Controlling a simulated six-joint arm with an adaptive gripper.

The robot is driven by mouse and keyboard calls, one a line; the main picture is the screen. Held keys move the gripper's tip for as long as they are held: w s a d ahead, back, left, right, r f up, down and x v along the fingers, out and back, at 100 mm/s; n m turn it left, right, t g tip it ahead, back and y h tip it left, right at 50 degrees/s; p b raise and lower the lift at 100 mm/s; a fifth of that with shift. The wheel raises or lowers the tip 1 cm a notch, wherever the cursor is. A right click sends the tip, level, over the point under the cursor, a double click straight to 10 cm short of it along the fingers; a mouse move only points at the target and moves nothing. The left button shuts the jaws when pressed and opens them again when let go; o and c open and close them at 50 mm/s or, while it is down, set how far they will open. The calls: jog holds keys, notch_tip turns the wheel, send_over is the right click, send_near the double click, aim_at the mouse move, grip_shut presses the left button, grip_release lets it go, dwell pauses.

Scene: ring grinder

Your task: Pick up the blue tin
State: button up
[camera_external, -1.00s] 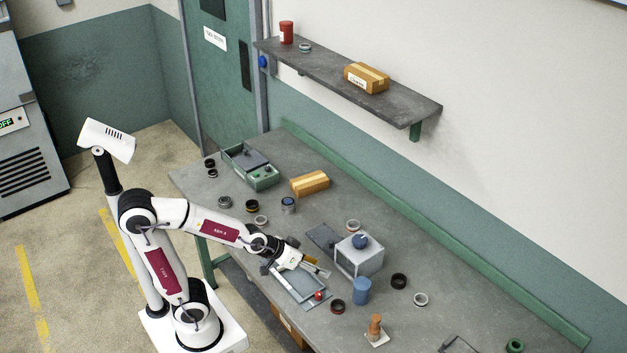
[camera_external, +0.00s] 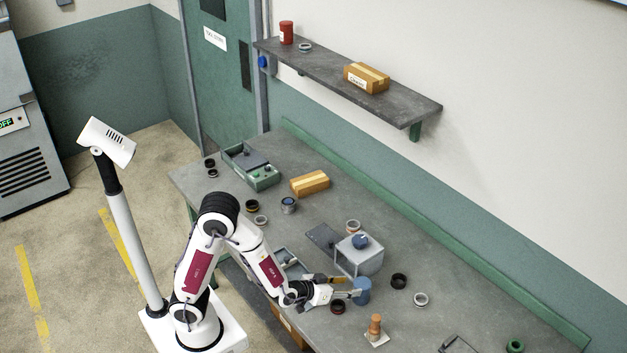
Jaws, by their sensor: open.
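The blue tin (camera_external: 362,292) stands upright on the grey bench, just in front of the grey box-shaped machine with a blue knob (camera_external: 361,259). My gripper (camera_external: 352,291) is low over the bench, pointing right, with its fingertips at the left side of the tin. Its fingers are open. The far finger seems to reach alongside the tin; whether either finger touches it I cannot tell. The near side of the tin is partly overlapped by the fingertips.
A dark ring (camera_external: 338,307) lies right below my gripper. A black ring (camera_external: 399,281) and a pale ring (camera_external: 420,299) lie right of the tin. An orange-handled stamp (camera_external: 375,328) stands in front. A grey tray (camera_external: 290,262) lies partly behind my arm.

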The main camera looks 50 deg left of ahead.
jog(key=shift+s+d+f+t+y, duration=0.1)
jog(key=shift+d+f+t+y, duration=0.15)
jog(key=shift+f, duration=0.3)
jog(key=shift+s+d+f+t+y, duration=0.1)
jog(key=shift+f+t+y, duration=0.25)
jog(key=shift+f, duration=0.15)
jog(key=shift+s+f+m+t, duration=0.25)
jog(key=shift+m+t, duration=0.15)
jog(key=shift+t, duration=0.1)
jog(key=shift+w, duration=0.1)
jog(key=shift+x, duration=1.05)
jog(key=shift+w+f, duration=0.15)
jog(key=shift+w, duration=0.05)
jog(key=shift+w+d+f, duration=0.1)
jog(key=shift+w+f, duration=0.4)
jog(key=shift+w, duration=0.25)
jog(key=shift+x, duration=1.7)
jog(key=shift+d+f, duration=0.1)
